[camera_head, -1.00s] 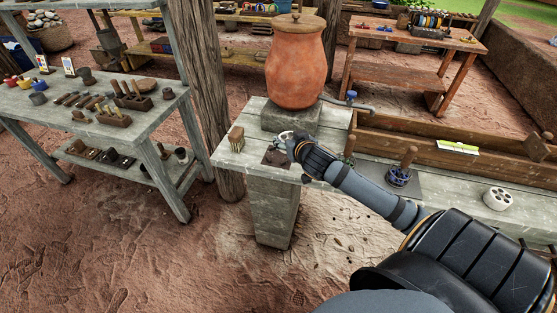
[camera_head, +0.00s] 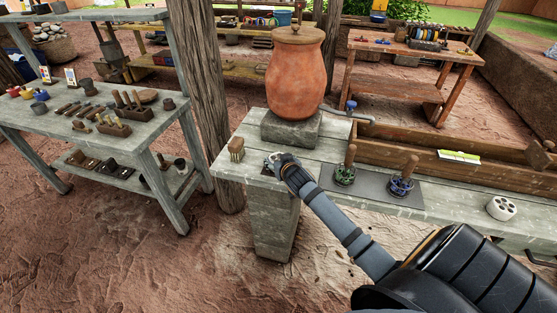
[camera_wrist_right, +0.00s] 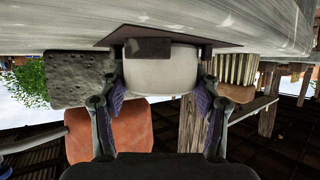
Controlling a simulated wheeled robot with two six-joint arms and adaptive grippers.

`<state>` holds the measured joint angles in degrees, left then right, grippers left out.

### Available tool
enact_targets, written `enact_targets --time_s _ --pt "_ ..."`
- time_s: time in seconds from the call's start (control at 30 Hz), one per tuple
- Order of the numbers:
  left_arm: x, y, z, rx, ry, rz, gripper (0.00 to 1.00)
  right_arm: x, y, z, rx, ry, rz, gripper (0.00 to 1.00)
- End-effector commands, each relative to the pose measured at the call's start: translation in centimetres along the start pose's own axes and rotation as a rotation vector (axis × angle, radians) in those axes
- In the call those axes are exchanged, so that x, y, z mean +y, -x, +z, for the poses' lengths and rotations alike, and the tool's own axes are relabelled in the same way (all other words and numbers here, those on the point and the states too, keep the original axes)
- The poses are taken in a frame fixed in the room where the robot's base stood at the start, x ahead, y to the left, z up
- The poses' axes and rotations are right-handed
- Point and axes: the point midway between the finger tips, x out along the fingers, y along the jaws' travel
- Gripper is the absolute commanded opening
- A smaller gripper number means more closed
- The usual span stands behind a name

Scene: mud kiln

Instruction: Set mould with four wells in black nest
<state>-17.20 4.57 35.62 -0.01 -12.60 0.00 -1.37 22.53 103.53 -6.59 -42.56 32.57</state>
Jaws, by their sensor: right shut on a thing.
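My right gripper (camera_head: 277,163) is shut on a white round mould, which shows in the right wrist view (camera_wrist_right: 162,76) between the two fingers. Its wells are hidden from me. In that upside-down view the mould is among the dark blocks of the black nest (camera_wrist_right: 148,48), on a thin dark plate (camera_wrist_right: 110,37) on the bench. One block stands in front of the mould's side. I cannot tell whether the mould rests fully on the nest's floor. In the head view my gripper covers most of the mould and nest. My left gripper is not in view.
A brush (camera_head: 236,149) stands left of the gripper, and a clay jar (camera_head: 295,80) on a stone block (camera_head: 291,130) behind it. Green (camera_head: 344,176) and blue (camera_head: 400,188) wood-handled tools stand on a grey mat (camera_head: 371,193) to the right. Another white holed piece (camera_head: 501,207) lies further right.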

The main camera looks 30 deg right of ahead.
Motion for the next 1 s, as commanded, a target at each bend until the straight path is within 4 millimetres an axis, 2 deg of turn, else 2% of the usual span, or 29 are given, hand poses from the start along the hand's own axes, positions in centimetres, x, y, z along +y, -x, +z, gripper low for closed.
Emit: enact_targets --time_s 0.13,0.17,0.3,0.7,0.77,1.0 --pt "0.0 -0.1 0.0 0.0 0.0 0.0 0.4 0.0 -0.1 0.2 0.001 0.0 0.0 0.17" --pt "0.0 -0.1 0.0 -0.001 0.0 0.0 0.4 0.0 -0.1 0.3 -0.001 0.0 0.001 0.66" --pt "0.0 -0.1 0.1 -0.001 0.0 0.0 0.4 0.0 -0.1 0.2 -0.001 0.0 0.001 0.85" --pt "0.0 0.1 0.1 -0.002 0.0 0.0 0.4 0.0 0.3 -0.1 0.0 0.001 0.0 0.86" --pt "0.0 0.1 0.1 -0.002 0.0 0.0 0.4 0.1 1.2 0.0 -0.001 0.005 0.001 0.86" --pt "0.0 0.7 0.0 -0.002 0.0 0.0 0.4 0.0 7.1 -0.1 -0.001 0.006 0.0 0.86"
